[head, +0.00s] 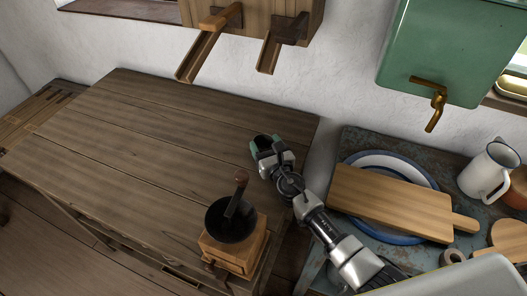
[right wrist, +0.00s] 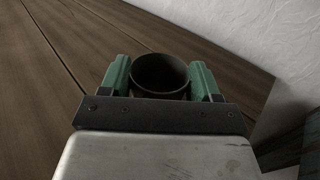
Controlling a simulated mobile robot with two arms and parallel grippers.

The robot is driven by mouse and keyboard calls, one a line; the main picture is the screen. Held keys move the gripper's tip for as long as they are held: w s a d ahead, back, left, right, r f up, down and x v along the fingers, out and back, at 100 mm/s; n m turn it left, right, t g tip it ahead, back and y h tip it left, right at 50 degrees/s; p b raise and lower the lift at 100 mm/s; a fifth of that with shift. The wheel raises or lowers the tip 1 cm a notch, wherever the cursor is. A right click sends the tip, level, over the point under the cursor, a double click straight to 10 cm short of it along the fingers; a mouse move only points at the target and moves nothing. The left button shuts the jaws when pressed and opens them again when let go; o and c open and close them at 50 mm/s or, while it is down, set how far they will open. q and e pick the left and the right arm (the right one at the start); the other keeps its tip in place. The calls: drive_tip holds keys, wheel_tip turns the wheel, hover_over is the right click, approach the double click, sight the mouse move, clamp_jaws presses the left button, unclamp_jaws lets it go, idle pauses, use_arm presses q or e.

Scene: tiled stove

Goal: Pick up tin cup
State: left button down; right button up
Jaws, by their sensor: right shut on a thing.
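A dark round cup (right wrist: 160,75), seen as the tin cup, sits between the two green fingers of my right gripper (right wrist: 160,78) in the right wrist view. The fingers close on its sides, and its open rim faces up. In the head view my right gripper (head: 267,148) is over the right part of the wooden table (head: 130,140), with the dark cup (head: 263,141) partly hidden by the fingers. I cannot tell whether the cup touches the tabletop. My left gripper is not in view.
A coffee grinder (head: 235,245) stands at the table's front right corner. A blue side table (head: 345,145) holds a plate (head: 385,161), a cutting board (head: 390,201) and a white pitcher (head: 488,172). A green tank (head: 450,50) hangs above. The table's left and middle are clear.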

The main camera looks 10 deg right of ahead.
drive_tip(key=shift+c, duration=0.2)
drive_tip(key=shift+r+p, duration=0.35)
drive_tip(key=shift+r, duration=0.1)
drive_tip(key=s+d+r+p, duration=0.7)
drive_tip(key=d+r, duration=0.3)
drive_tip(key=s+a+r+m+h, duration=0.1)
drive_tip(key=s+a+r, duration=0.1)
drive_tip(key=s, duration=0.6)
drive_tip(key=s+a+r+m+h, duration=0.1)
drive_tip(key=s+r, duration=0.3)
drive_tip(key=s, duration=0.4)
drive_tip(key=shift+s+a+r+h, duration=0.25)
drive_tip(key=shift+a+h, duration=0.1)
drive_tip(key=shift+h, duration=0.35)
